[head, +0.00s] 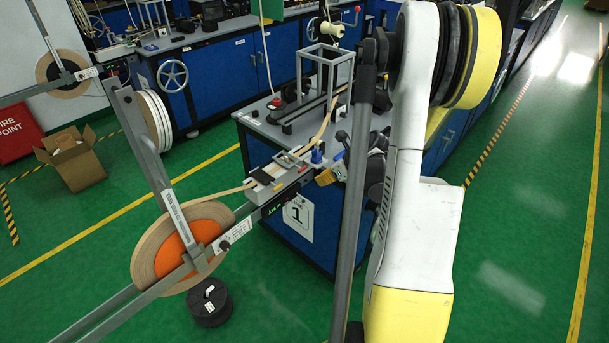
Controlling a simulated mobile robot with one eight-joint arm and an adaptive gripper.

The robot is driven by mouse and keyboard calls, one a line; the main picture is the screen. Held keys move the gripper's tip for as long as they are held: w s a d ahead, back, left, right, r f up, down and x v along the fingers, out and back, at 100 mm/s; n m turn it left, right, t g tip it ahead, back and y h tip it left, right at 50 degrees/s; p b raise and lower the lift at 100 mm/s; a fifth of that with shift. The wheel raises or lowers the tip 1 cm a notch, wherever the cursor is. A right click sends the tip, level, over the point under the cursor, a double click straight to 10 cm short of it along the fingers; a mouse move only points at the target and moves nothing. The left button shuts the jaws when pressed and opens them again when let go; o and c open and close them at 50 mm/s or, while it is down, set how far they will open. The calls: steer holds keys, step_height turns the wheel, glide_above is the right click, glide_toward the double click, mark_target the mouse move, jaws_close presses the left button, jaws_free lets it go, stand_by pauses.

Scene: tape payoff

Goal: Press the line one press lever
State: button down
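The line one bench (311,235) is blue with a grey top and carries a white sign with a 1 (298,216). On its top is a grey press-like frame (326,62), with the tan tape running below it toward the near end. I cannot pick out the press lever for certain. A small blue part (316,157) stands near the bench's front end. My gripper (340,160) seems to be the dark shape at the bench's right front, beside a yellow-tan piece (328,177). My arm and a grey post partly hide it. Its fingers and any contact are unclear.
A tape reel (150,262) with an orange hub hangs on a rail left of the bench. A black spool (209,302) lies on the green floor below. An open cardboard box (76,165) stands at left. Floor at far right is clear.

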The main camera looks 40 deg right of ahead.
steer(key=b+x, duration=0.4)
steer(key=x, duration=0.6)
steer(key=r, duration=0.4)
steer(key=shift+w+a, duration=0.1)
steer(key=shift+w, duration=0.3)
